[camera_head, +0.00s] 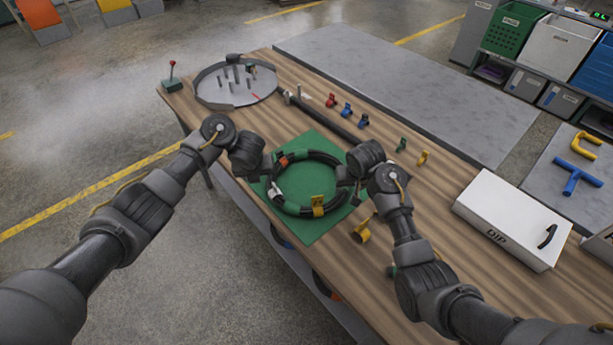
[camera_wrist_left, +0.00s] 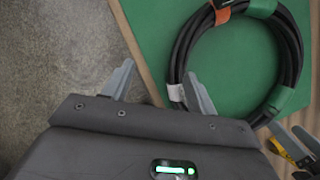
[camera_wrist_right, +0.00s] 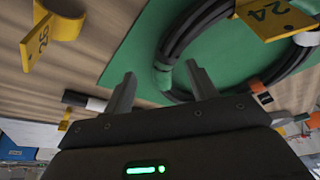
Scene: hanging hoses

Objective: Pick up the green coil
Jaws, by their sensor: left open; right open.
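The coil is a ring of black hose (camera_head: 291,207) with green bands, an orange band and a yellow tag. It lies flat on a green mat (camera_head: 312,234) on the wooden bench. My left gripper (camera_head: 269,178) is open at the coil's left side. In the left wrist view, one finger is close beside the hose (camera_wrist_left: 180,55) near a white band; contact is unclear. My right gripper (camera_head: 345,182) is open at the coil's right side. In the right wrist view, the hose (camera_wrist_right: 184,38) and a green band show between its fingers. The tag reads 24 (camera_wrist_right: 270,17).
A round grey tray with pegs (camera_head: 213,94) stands at the far left of the bench. Small coloured clips (camera_head: 347,109) and a black rod lie behind the mat. A yellow clip (camera_head: 361,232) is right of the mat. A white DIP box (camera_head: 510,222) stands farther right.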

